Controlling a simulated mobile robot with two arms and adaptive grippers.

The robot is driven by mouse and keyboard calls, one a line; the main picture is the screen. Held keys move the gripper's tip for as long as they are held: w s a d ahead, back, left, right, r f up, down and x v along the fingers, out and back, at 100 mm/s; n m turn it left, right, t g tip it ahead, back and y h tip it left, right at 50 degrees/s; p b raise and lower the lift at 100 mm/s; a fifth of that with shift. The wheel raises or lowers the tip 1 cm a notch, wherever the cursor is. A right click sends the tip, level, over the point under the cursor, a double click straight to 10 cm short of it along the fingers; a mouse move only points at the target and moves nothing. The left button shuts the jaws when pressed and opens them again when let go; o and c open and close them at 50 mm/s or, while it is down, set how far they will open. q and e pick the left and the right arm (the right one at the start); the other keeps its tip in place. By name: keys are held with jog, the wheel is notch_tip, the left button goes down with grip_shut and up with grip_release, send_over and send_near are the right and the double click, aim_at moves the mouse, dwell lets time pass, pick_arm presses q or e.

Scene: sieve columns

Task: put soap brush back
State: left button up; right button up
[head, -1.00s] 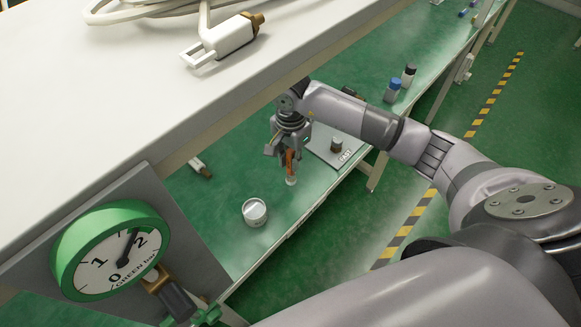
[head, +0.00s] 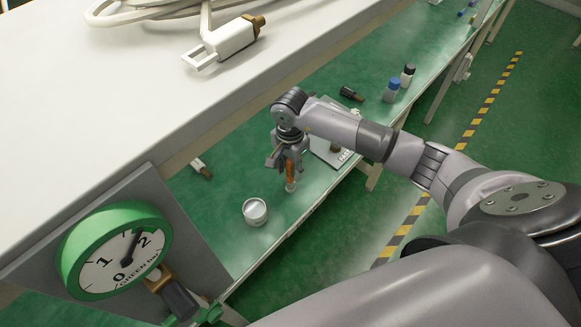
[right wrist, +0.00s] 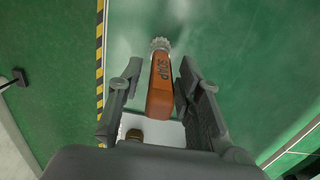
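The soap brush has an orange handle (head: 291,168) and a pale bristle end pointing down toward the green bench. In the right wrist view the brush (right wrist: 161,85) shows the word SOAP and lies between the fingers, with a gap on each side. My right gripper (head: 289,154) points down over the bench and is open around the handle. It also shows in the right wrist view (right wrist: 157,82). I cannot tell whether the bristles touch the bench. My left gripper is not in view.
A grey plate (head: 325,150) with a small dark-topped item lies behind my right gripper. Blue-capped (head: 392,90) and black-capped (head: 407,75) bottles stand farther back. A green dial (head: 117,250) and white shelf (head: 130,85) are nearer.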

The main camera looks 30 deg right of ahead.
jog(key=shift+r, duration=0.1)
jog(key=shift+r, duration=0.25)
notch_tip(320, 180, up, 6)
jog(key=shift+r+b, duration=0.15)
jog(key=shift+b, duration=0.55)
jog(key=shift+r, duration=0.45)
